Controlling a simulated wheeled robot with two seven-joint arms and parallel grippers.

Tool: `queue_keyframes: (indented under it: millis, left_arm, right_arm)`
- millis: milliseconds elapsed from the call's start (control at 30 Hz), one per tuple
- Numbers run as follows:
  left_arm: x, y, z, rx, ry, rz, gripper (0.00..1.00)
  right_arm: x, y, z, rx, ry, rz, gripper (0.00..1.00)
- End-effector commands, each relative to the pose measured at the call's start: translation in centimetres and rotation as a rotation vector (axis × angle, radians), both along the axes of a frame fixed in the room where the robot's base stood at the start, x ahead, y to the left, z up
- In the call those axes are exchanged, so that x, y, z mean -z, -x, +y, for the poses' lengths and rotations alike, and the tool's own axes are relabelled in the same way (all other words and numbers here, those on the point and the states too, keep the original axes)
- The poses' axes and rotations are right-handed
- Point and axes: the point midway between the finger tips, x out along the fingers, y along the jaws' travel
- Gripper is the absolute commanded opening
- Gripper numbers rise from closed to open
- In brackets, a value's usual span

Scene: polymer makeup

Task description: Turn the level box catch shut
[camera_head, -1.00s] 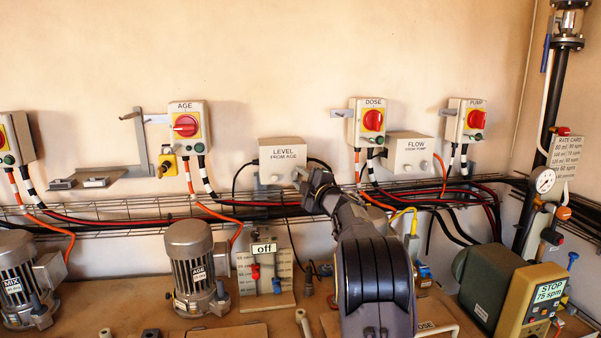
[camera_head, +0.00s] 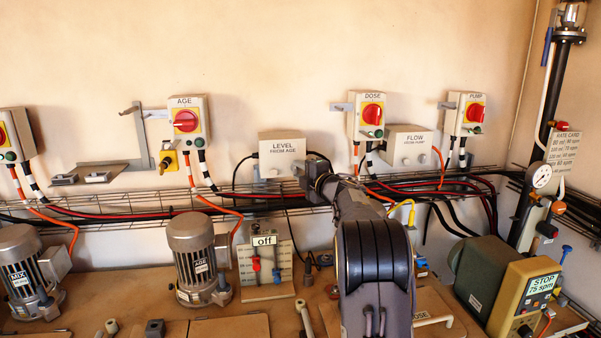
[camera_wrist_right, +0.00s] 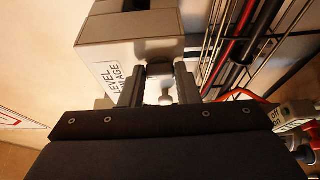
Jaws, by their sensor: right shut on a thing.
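The level box (camera_head: 282,150) is a pale grey box on the wall, labelled LEVEL FROM AGE. In the right wrist view the box (camera_wrist_right: 130,45) fills the upper part, with its label turned on its side. My right gripper (camera_head: 308,174) is at the lower right corner of the box. In the wrist view its two dark fingers (camera_wrist_right: 159,88) are shut on the catch, a small pale knob (camera_wrist_right: 164,82) that shows between them. The fingers hide much of the catch, so its exact angle is unclear. My left gripper is not in view.
The flow box (camera_head: 411,150) and the DOSE switch (camera_head: 368,117) are to the right; the AGE switch (camera_head: 187,120) is to the left. A wire cable tray (camera_head: 130,212) with red and black cables runs just below. A motor (camera_head: 197,258) stands on the bench.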

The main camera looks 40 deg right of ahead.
Motion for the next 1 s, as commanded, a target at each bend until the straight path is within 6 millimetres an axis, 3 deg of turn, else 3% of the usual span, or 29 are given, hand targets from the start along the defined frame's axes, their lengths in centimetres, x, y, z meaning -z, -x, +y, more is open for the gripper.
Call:
queue_keyframes:
  millis: [67, 100, 233, 567, 1000]
  left_arm:
    - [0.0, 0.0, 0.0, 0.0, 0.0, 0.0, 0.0]
    - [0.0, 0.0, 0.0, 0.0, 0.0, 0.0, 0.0]
    - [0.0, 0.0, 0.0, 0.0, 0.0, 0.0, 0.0]
    - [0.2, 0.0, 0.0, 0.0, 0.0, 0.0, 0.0]
    - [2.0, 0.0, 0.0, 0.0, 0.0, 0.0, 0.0]
  right_arm:
    - [0.0, 0.0, -0.1, 0.002, 0.002, 0.001, 0.06]
    - [0.0, 0.0, -0.1, 0.002, 0.002, 0.001, 0.33]
    - [0.0, 0.0, -0.1, 0.001, 0.001, 0.001, 0.5]
    - [0.0, 0.3, 0.0, 0.001, 0.0, 0.0, 0.51]
    - [0.0, 6.8, 0.7, 0.001, -0.001, -0.002, 0.51]
